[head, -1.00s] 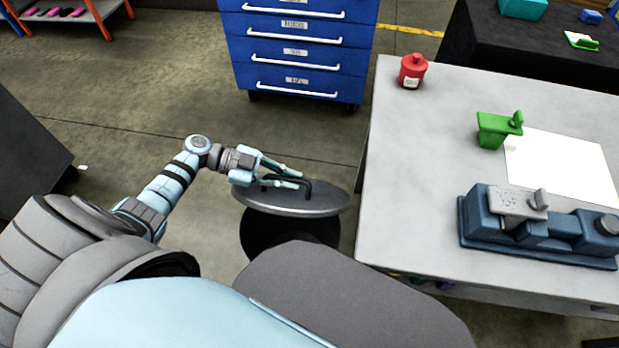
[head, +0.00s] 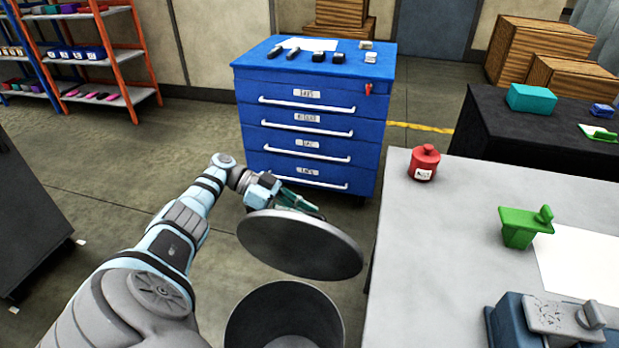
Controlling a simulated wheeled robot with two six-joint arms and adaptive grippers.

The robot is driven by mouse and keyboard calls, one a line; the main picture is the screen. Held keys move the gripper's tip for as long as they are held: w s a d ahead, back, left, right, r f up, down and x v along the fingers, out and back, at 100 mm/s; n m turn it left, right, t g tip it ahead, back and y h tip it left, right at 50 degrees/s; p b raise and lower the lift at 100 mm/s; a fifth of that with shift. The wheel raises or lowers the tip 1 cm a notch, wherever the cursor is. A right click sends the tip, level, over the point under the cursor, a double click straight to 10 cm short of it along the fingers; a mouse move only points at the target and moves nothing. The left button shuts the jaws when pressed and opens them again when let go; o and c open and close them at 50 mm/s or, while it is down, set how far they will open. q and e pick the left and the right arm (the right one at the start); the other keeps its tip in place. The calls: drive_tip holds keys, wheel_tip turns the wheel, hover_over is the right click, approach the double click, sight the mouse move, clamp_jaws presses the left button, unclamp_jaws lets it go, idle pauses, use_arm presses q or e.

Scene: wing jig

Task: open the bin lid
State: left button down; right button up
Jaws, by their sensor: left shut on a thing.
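The bin lid (head: 300,246) is a round grey metal disc in the head view, raised and tilted above the bin. The bin (head: 284,322) is a dark round container below it, at the bottom centre, with its mouth uncovered and its lower part cut off by the frame edge. My left gripper (head: 295,200) is at the lid's far upper side and is shut on the lid's handle, which is mostly hidden behind the tilted lid. A gap shows between lid and bin rim. My right gripper is not in view.
A grey table (head: 405,250) stands right of the bin, with a red canister (head: 424,163), a green part (head: 522,227) and a blue fixture (head: 510,322). A blue drawer cabinet (head: 310,120) stands behind the lid. Open floor lies to the left.

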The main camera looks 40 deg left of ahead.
use_arm(q)
drive_tip(key=shift+f, duration=0.1)
idle(0.3)
drive_tip(key=c, duration=1.7)
unclamp_jaws()
drive_tip(key=shift+w+a, duration=0.1)
drive_tip(key=shift+w, duration=0.05)
drive_tip(key=shift+o, duration=0.2)
wheel_tip(320, 180, up, 10)
